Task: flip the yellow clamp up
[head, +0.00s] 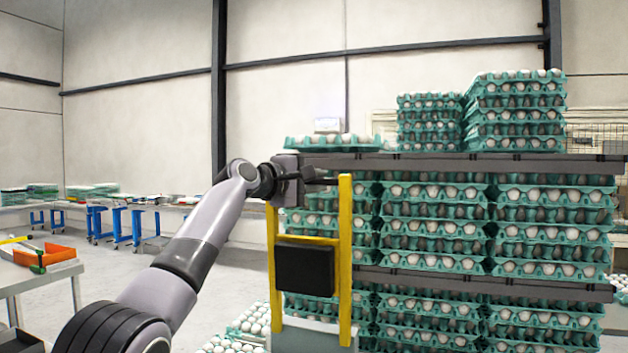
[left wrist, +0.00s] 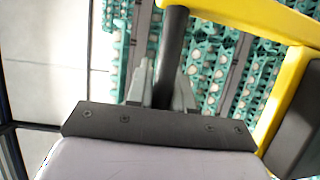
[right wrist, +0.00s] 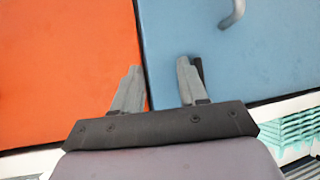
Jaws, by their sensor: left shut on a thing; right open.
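The yellow clamp (head: 345,265) is an upright frame with two posts and a black pad (head: 304,268), standing at the left front of the egg stacks in the head view. My left gripper (head: 308,182) is at its top. In the left wrist view its fingers are shut on a dark bar (left wrist: 173,45) that meets the clamp's yellow frame (left wrist: 265,18). In the right wrist view my right gripper (right wrist: 158,85) is open and empty, its fingers over an orange panel (right wrist: 65,60) and a blue panel (right wrist: 220,60). The right gripper is outside the head view.
Teal egg trays (head: 550,230) are stacked on dark shelf boards (head: 460,165) close to the clamp's right. More eggs (head: 250,320) lie low at its left. A grey handle (right wrist: 234,14) is on the blue panel. A table with an orange bin (head: 50,254) stands far left.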

